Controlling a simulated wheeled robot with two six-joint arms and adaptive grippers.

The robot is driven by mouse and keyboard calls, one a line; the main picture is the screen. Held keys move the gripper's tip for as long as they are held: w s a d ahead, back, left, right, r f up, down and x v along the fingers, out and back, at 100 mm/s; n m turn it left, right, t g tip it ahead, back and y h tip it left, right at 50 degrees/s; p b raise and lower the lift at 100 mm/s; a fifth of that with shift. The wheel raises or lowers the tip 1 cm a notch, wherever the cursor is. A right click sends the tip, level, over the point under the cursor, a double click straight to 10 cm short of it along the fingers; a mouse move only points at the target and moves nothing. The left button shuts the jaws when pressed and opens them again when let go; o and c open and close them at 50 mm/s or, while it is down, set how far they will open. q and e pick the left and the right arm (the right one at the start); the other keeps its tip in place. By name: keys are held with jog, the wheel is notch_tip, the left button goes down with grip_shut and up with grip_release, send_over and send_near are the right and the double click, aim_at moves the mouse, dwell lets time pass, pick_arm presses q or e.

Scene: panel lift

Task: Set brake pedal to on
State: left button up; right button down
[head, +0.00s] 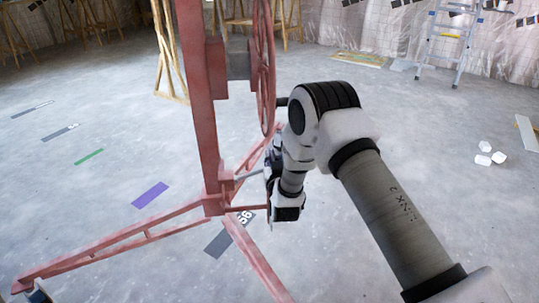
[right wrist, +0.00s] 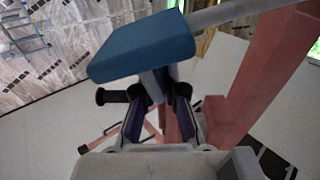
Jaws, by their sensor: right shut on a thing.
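The brake pedal shows in the right wrist view as a blue pad (right wrist: 145,47) on a grey rod (right wrist: 235,10) that runs to the upper right. My right gripper (right wrist: 160,92) is just below the pad, its two dark fingers shut around the pedal's grey part under the pad. The pad is mostly hidden there by my arm. My left gripper is not in view.
The lift's red wheel (head: 264,65) stands above my right gripper. Its red legs (head: 110,243) spread over the grey floor. White blocks (head: 490,155) lie at the right; a stepladder (head: 447,45) stands at the back. The floor at the left is mostly clear.

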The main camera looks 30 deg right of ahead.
notch_tip(320, 180, down, 11)
jog(key=d+m+b, duration=0.2)
jog(key=m, duration=0.5)
jog(key=shift+s+d+r+b, duration=0.15)
jog(key=shift+s+r+b, duration=0.05)
jog(key=shift+s+b, duration=0.25)
jog(key=c, duration=1.2)
grip_release()
jog(key=shift+f, duration=0.15)
jog(key=shift+c, duration=0.2)
jog(key=v, duration=1.2)
